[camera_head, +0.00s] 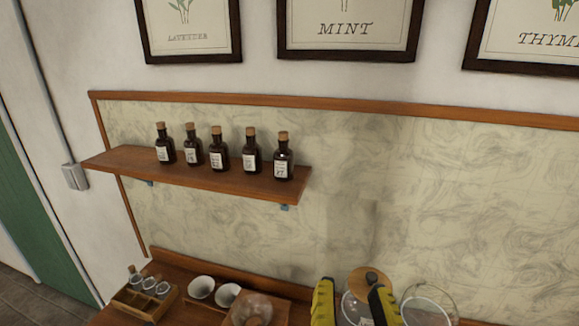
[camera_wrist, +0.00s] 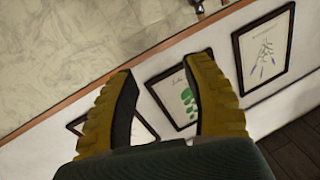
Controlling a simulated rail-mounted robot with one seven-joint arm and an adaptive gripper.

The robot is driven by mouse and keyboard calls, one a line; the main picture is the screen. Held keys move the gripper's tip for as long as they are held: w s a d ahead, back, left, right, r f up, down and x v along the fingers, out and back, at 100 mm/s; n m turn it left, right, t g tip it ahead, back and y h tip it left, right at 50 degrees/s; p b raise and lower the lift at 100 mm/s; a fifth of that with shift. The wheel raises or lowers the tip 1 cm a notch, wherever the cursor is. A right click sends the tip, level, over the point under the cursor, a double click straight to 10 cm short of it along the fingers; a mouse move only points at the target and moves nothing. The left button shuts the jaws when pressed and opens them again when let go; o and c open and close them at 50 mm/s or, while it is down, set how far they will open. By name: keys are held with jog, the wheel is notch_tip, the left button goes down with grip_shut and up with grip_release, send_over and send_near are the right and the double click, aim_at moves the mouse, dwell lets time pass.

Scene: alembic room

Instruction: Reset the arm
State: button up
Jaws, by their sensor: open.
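My gripper (camera_head: 354,301) shows at the bottom of the head view as two yellow fingers with dark pads, set apart. In the wrist view my gripper (camera_wrist: 165,88) is open, with nothing between its fingers but the wall and framed pictures behind. In the head view it is in front of the counter, near a round glass vessel with a cork top (camera_head: 371,279). I cannot tell how far it is from that vessel. The rest of my arm is out of the head view.
A wooden shelf (camera_head: 225,184) holds several dark corked bottles. On the counter are a small wooden rack (camera_head: 143,302) with vials, two white bowls (camera_head: 214,291) and clear glassware (camera_head: 427,303) at the right. Framed prints (camera_head: 348,27) hang above. The wall between shelf and prints is clear.

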jog(key=s+r+n+t+p, duration=0.2)
jog(key=s+r+t+p, duration=0.1)
jog(key=r+p, duration=1.4)
notch_tip(320, 180, up, 7)
jog(key=shift+s+a+f+y, duration=0.1)
jog(key=shift+s+a+y, duration=0.05)
jog(key=shift+a+y, duration=0.2)
